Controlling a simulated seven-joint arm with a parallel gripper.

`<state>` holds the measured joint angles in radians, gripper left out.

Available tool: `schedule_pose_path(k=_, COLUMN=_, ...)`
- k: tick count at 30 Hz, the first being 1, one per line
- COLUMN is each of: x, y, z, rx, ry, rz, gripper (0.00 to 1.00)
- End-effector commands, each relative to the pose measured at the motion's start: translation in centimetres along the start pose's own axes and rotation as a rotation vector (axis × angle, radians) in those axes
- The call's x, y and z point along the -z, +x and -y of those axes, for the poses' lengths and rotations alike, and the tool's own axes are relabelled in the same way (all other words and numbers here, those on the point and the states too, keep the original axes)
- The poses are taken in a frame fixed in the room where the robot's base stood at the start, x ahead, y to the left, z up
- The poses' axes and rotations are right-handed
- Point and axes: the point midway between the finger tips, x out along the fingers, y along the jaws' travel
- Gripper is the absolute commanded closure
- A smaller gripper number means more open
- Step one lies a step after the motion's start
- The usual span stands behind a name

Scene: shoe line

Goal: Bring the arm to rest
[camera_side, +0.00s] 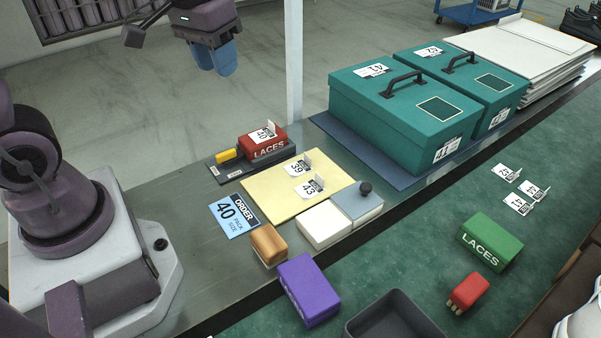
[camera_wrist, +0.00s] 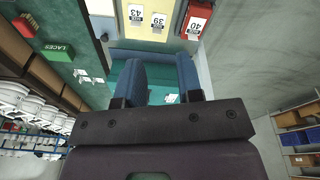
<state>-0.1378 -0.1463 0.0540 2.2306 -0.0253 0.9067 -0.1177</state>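My gripper (camera_side: 215,59) hangs in the air at the top of the side view, over bare floor beyond the bench's far edge. Its blue fingers point down and touch nothing. In the wrist view, the two blue fingers (camera_wrist: 160,92) are apart with a clear gap between them. Nothing is held in the gap.
Two teal boxes (camera_side: 396,122) with black handles stand on a blue mat. A red LACES box (camera_side: 270,150) with a 40 tag sits on a dark holder. A yellow sheet (camera_side: 270,196) bears tags 39 and 43. A post (camera_side: 293,60) rises right of the gripper.

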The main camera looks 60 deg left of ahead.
Motion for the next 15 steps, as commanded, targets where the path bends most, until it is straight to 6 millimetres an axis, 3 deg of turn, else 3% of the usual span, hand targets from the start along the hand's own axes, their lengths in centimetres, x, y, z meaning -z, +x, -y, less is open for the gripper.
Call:
schedule_pose_path(k=3, x=-3.5, y=-2.2, z=-1.0, rx=-0.013, ry=0.152, rz=-0.088, gripper=0.66)
schedule_pose_path(k=7, x=-6.5, y=-3.7, z=-1.6, rx=-0.023, ry=0.256, rz=-0.178, gripper=0.66)
schedule_pose_path(k=11, x=-8.2, y=-4.9, z=-1.9, rx=-0.037, ry=0.296, rz=-0.26, gripper=0.66)
schedule_pose_path(k=15, x=-8.6, y=-6.2, z=-2.3, rx=-0.051, ry=0.315, rz=-0.324, gripper=0.66)
